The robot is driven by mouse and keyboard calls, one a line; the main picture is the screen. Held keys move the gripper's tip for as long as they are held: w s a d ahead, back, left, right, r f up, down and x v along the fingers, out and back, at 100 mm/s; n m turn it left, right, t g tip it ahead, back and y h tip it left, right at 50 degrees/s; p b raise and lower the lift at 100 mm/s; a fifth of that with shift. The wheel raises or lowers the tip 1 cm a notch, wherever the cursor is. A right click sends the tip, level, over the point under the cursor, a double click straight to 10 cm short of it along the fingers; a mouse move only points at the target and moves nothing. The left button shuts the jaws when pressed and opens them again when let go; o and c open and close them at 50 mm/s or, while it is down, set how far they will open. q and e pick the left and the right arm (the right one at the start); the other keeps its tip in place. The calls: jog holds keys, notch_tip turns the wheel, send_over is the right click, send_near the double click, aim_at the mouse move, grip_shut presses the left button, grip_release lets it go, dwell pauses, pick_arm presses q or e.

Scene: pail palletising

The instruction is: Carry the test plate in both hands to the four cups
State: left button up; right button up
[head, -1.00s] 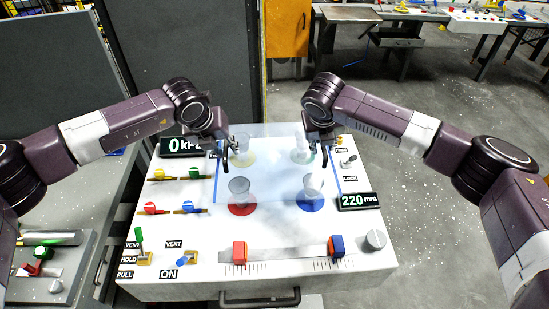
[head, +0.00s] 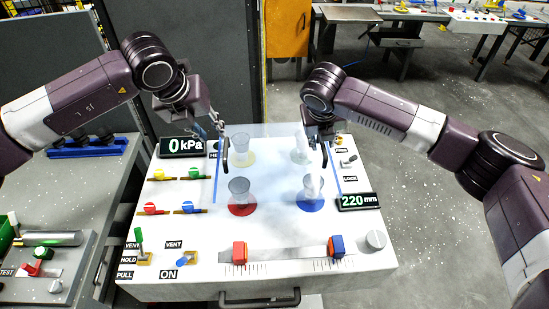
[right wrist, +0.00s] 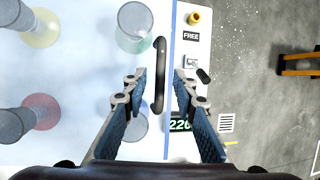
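The test plate (head: 270,135) is a clear sheet with blue side edges and a black handle at each side. The four cups show through or beside it: on yellow (head: 240,146), on green (head: 301,148), on red (head: 239,188) and on blue (head: 311,186). My left gripper (head: 212,129) looks open, just above and left of the left handle (head: 226,155). My right gripper (right wrist: 158,82) is open, its fingertips either side of the right handle (right wrist: 160,60); contact is not clear. The plate's height over the cups cannot be told.
The white bench (head: 140,275) carries a 0 kPa display (head: 184,146), a 220 mm display (head: 358,201), several coloured valves and levers, and a slide with red and blue blocks (head: 240,252). A grey side bench (head: 60,205) stands left. Open floor lies right.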

jog(key=v, duration=0.9)
